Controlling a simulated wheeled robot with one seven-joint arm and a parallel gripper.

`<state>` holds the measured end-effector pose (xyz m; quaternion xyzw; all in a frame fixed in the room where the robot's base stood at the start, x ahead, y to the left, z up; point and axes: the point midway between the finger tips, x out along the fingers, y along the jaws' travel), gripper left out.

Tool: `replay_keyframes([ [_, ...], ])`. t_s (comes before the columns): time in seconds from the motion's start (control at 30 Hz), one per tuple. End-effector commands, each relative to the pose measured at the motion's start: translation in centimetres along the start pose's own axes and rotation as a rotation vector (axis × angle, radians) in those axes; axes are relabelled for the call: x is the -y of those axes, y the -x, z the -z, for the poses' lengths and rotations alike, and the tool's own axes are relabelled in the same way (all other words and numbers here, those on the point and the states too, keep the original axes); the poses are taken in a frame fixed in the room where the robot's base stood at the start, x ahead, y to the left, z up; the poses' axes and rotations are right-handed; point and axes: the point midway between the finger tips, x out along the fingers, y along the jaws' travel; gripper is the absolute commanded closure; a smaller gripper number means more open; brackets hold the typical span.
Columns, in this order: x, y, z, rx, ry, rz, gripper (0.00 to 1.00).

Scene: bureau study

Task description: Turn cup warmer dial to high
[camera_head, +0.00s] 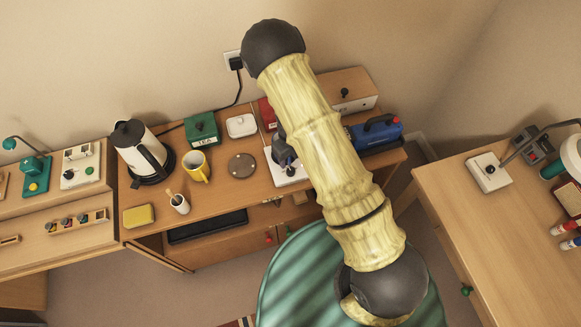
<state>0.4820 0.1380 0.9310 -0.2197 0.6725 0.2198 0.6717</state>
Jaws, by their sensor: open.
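A white flat unit (291,180) lies on the wooden sideboard, just left of my forearm; it may be the cup warmer. My gripper (284,160), dark grey and small in the picture, is over this unit and partly hidden by my arm. The gripper is open, with nothing seen in it. The gripper and arm cover much of the unit, so I cannot make out its dial or setting. I cannot tell whether the fingers touch it. A round brown disc (242,165) lies flat on the sideboard to the left of the unit.
A yellow mug (197,167), a kettle (142,150), a green tea box (202,128) and a white cup of sticks (180,204) stand to the left. A green striped round surface (290,275) is in front.

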Motion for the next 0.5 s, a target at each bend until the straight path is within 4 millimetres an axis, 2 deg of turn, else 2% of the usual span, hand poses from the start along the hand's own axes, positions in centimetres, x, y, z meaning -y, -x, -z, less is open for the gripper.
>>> replay_keyframes([
  [0.3, 0.0, -4.8, 0.0, 0.000, -0.001, -0.001, 0.50],
  [0.5, 0.0, -7.1, 0.0, -0.001, -0.001, 0.000, 0.50],
])
